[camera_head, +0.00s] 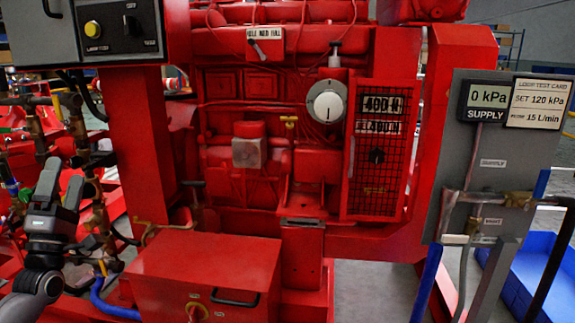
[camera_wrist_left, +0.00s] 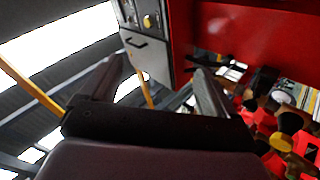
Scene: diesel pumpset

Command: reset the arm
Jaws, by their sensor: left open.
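My left arm comes in at the lower left of the head view. Its gripper (camera_head: 62,190) points upward with its dark fingers apart and nothing between them. It stands in front of brass pipework at the left of the red pumpset (camera_head: 230,95). In the left wrist view the two dark fingers (camera_wrist_left: 160,85) are spread, with a grey control box (camera_wrist_left: 148,52) and a red panel beyond them. My right gripper is in neither view.
A red box (camera_head: 205,265) with a black handle stands low in front of the engine. A grey supply panel (camera_head: 497,140) with a 0 kPa display and pipes stands at the right. A blue bin (camera_head: 540,270) is on the floor behind it. Pipes and a blue hose (camera_head: 110,305) crowd the left gripper.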

